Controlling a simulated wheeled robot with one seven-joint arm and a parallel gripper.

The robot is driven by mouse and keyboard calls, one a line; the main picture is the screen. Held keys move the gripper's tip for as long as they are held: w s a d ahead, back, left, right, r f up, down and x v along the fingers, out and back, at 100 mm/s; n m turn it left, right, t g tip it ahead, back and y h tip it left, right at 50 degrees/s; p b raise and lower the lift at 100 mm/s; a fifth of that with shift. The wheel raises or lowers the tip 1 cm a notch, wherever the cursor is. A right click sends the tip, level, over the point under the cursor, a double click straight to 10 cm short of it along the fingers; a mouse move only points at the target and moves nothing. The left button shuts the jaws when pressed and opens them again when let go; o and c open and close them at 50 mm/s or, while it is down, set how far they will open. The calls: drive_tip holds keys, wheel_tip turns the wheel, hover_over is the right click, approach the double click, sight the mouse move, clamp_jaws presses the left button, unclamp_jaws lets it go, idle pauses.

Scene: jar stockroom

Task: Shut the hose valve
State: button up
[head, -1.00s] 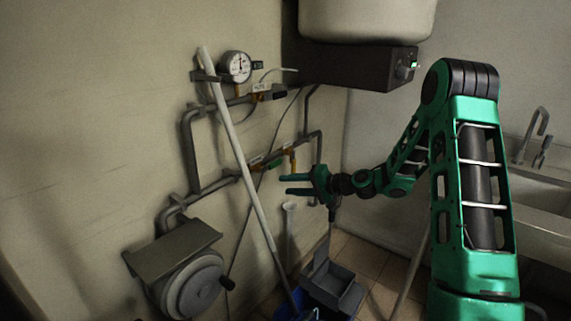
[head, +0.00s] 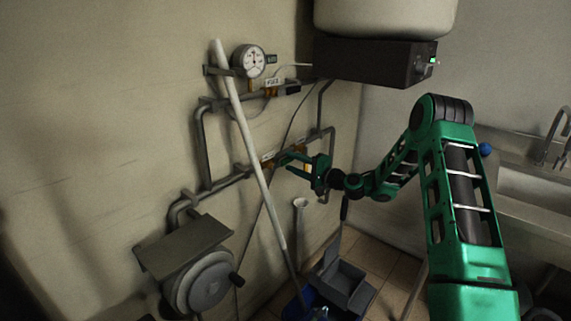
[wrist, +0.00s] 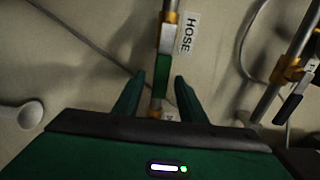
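The hose valve has a lever with a green grip (wrist: 162,75) and a pale metal part, lying in line with its pipe, between brass fittings. A white HOSE label (wrist: 188,34) is beside it. My gripper (wrist: 158,80) is open, with one green finger on each side of the pipe and the tips near the grip's lower part. I cannot tell whether either finger touches it. In the head view my gripper (head: 286,163) is at the lower wall pipe (head: 230,181), and its fingers cover most of the valve.
A second valve with a black lever (wrist: 290,106) is right of the hose valve in the wrist view. A pale pole (head: 246,140) leans close left of my gripper.

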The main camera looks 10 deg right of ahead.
drive_tip(key=shift+x, duration=1.35)
